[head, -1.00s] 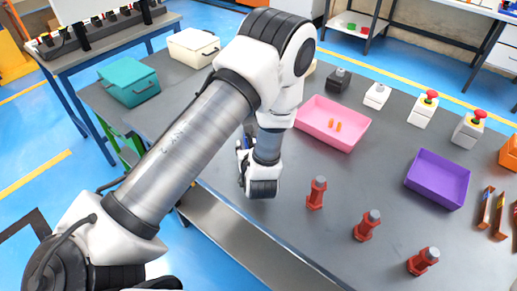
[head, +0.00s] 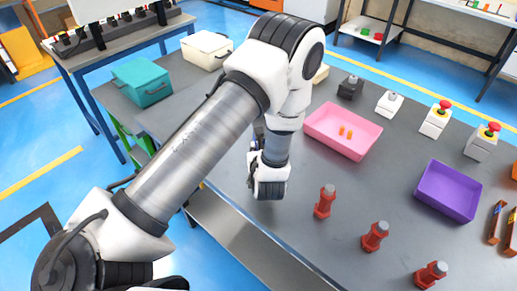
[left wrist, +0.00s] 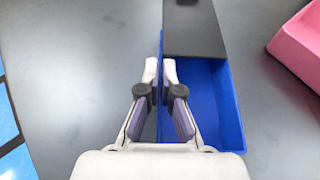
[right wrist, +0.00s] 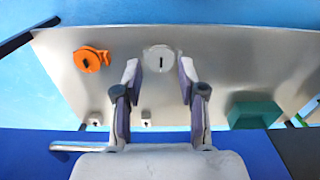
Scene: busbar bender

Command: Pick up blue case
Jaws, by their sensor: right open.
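The blue case (left wrist: 215,110) is an open blue tray-like box with a dark flat piece over its far end, seen in the left wrist view. My left gripper (left wrist: 160,68) has its fingertips close together on either side of the case's left wall, pinching it. In the head view my left gripper (head: 268,185) is low over the front part of the grey table, and my arm hides most of the case. My right gripper (right wrist: 160,75) is open with nothing between its fingers; it is outside the head view.
A pink tray (head: 318,121) with small orange pieces lies right of the left gripper. Red pegs (head: 325,202) stand near the table's front edge, with a purple tray (head: 429,196) behind. A teal case (head: 142,82) and a cream case (head: 205,50) stand at left.

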